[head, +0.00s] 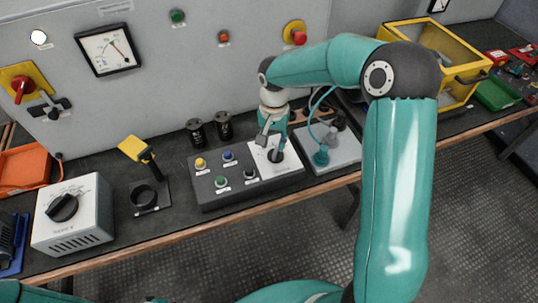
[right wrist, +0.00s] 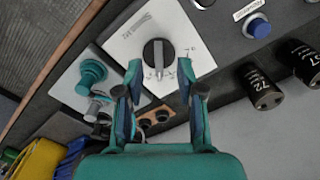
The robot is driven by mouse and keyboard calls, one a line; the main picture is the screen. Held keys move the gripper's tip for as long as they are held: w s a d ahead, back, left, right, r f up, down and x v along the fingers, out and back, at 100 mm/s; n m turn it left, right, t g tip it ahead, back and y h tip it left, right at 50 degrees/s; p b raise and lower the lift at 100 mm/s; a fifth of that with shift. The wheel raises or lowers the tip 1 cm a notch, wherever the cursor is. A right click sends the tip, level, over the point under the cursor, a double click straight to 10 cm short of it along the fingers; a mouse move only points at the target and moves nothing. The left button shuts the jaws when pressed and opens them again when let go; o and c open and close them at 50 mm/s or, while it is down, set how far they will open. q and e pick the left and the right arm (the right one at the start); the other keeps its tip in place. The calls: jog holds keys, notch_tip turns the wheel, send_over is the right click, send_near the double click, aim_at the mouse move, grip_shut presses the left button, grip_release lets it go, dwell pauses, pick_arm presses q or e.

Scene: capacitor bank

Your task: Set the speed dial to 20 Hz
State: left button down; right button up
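The speed dial is a black round knob (right wrist: 158,55) with a pale pointer line, on a white plate (right wrist: 125,45) with small print. In the right wrist view its pointer line runs toward the bottom of the picture; the scale marks are too small to read. In the head view the dial (head: 276,156) is at the right end of the grey control box (head: 245,188), partly covered by my right gripper (head: 270,143). In the right wrist view my right gripper (right wrist: 160,68) is open, its fingers either side of the knob's lower part. Contact cannot be told. My left gripper is out of view.
Coloured push buttons (head: 222,181) sit left of the dial. Two black capacitors (head: 224,124) stand behind the box. A light grey box with a teal connector (head: 321,157) stands close on the right. A yellow-handled tool (head: 134,149) and a box with a black knob (head: 62,208) are further left.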

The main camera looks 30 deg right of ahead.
aim_at(273, 156)
notch_tip(273, 156, down, 6)
jog(key=shift+f, duration=0.1)
dwell(0.4)
